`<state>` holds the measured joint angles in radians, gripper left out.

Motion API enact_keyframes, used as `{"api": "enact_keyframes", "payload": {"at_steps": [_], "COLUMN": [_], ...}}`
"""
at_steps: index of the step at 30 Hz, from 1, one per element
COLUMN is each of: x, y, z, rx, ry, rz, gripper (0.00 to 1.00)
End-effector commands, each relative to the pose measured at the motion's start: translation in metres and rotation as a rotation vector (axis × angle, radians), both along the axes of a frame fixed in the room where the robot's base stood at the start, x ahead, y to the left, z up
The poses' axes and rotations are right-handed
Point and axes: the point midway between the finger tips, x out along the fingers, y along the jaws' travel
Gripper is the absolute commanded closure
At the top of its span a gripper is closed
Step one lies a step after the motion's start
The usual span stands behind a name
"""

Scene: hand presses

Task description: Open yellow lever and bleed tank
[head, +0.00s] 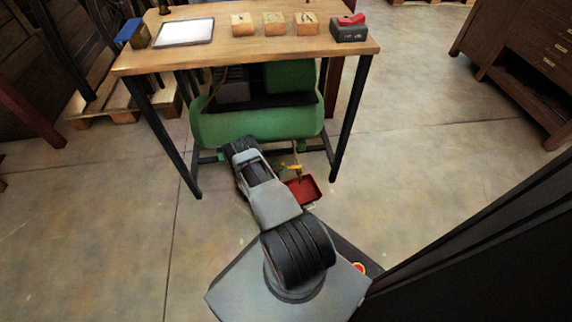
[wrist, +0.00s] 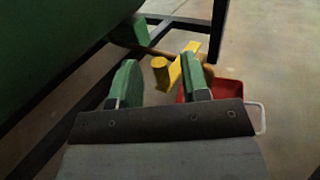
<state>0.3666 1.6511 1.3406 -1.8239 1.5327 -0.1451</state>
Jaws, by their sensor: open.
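The green tank (head: 260,124) lies under the table, and its dark green side fills the upper left of the wrist view (wrist: 45,40). The yellow lever (head: 292,168) sits low beneath the tank. In the wrist view, the yellow lever (wrist: 176,72) has a round end and a flat bar, seen between and beyond my fingertips. My gripper (wrist: 160,66) is open with nothing between its green-padded fingers; I cannot tell the exact gap to the lever. In the head view my own arm hides the gripper. A red tray (head: 303,190) is on the floor below the lever.
The wooden table (head: 240,52) stands over the tank on dark legs (head: 350,118). Wooden blocks (head: 275,23), a white-topped tray (head: 184,32) and a grey block with a red part (head: 348,28) are on it. A dark drawer cabinet (head: 520,65) stands right. Floor between is clear.

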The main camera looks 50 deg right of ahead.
Motion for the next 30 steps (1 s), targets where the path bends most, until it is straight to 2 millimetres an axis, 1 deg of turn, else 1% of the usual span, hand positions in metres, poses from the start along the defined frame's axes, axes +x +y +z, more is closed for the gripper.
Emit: {"api": "enact_keyframes", "payload": {"at_steps": [1, 3, 9, 14, 21, 23, 30], "x": [-0.002, -0.003, -0.004, -0.004, -0.004, -0.004, -0.004], "y": [-0.008, -0.017, -0.034, -0.038, -0.039, -0.039, -0.039], "z": [-0.002, -0.002, -0.001, 0.0, 0.0, 0.0, 0.0], "rx": [0.0, -0.001, 0.0, 0.0, 0.0, 0.0, 0.0], "ry": [-0.002, -0.001, 0.0, 0.0, 0.0, 0.0, 0.0], "rz": [-0.004, -0.002, -0.002, 0.0, 0.0, 0.0, 0.0], "gripper": [0.58, 0.58, 0.58, 0.58, 0.58, 0.62, 0.85]}}
